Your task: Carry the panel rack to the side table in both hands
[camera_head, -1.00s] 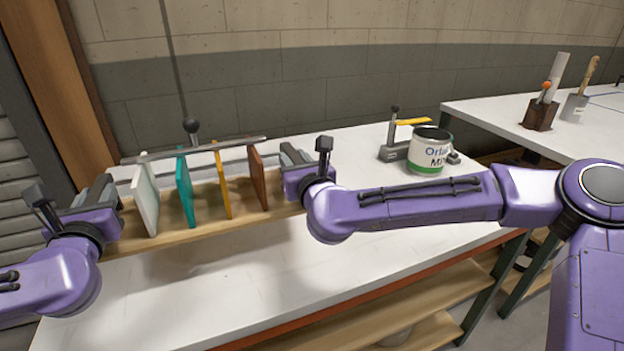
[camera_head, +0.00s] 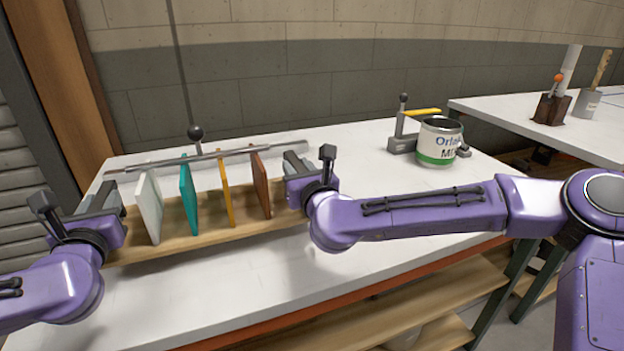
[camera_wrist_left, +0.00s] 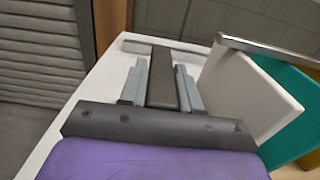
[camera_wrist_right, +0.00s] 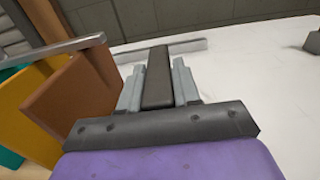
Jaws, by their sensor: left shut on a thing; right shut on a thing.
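The panel rack has a long wooden base (camera_head: 190,238) with upright panels: white (camera_head: 150,208), teal (camera_head: 189,200), yellow (camera_head: 226,188) and brown (camera_head: 261,182). It is at the left of the head view, over the white table (camera_head: 330,255). My left gripper (camera_head: 108,197) is shut on its left end, and my right gripper (camera_head: 296,168) is shut on its right end. The white panel also shows beside the fingers in the left wrist view (camera_wrist_left: 245,98), and the brown one in the right wrist view (camera_wrist_right: 75,110). I cannot tell whether the base touches the table.
A labelled can (camera_head: 438,142) and a grey stand with a yellow lever (camera_head: 403,130) are at the table's back right. A second white table (camera_head: 510,110) stands further right, holding small holders.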

